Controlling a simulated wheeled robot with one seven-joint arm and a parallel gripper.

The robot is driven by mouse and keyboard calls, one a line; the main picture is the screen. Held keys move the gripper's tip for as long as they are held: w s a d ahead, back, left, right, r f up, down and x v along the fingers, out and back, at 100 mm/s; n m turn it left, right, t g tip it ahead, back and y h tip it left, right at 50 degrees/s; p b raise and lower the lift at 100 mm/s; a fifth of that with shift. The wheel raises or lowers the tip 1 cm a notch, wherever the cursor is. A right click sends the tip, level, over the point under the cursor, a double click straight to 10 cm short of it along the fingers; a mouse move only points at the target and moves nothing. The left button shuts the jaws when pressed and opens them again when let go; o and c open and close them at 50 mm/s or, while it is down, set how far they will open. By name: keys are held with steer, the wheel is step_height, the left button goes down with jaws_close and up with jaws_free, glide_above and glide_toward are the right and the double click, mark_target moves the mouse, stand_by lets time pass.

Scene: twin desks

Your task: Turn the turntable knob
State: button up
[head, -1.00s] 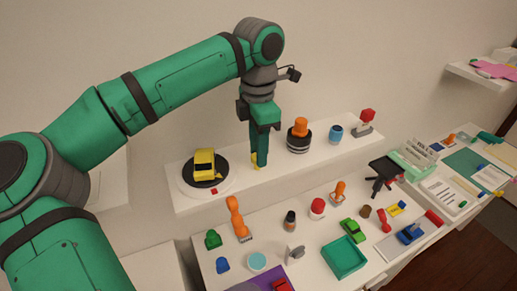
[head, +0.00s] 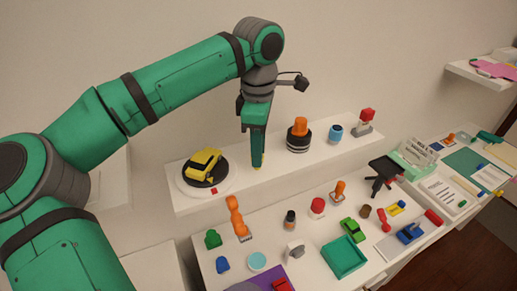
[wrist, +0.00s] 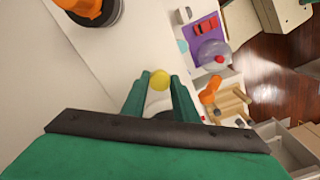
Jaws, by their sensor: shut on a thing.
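The turntable (head: 229,184) is a white round base with a black disc, at the left of the raised white shelf. A yellow toy car (head: 203,162) sits on the disc, turned diagonally. A small red mark (head: 213,191) is at the base's front. My gripper (head: 258,164) points down at the shelf, right of the turntable. It is shut on the yellow knob, which shows as a round yellow top between my fingers in the wrist view (wrist: 160,79). In the head view my fingers hide most of the knob.
A black-and-white striped item with an orange top (head: 299,135), a blue cup (head: 335,133) and a red-topped item (head: 366,121) stand right along the shelf.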

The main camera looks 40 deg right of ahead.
steer(key=o, duration=1.1)
steer(key=shift+c, duration=0.2)
steer(key=shift+w+r, duration=0.15)
steer(key=shift+r, duration=0.35)
step_height(320, 180, up, 10)
steer(key=shift+s, duration=0.2)
steer(key=shift+w+f, duration=0.1)
steer(key=shift+w, duration=0.05)
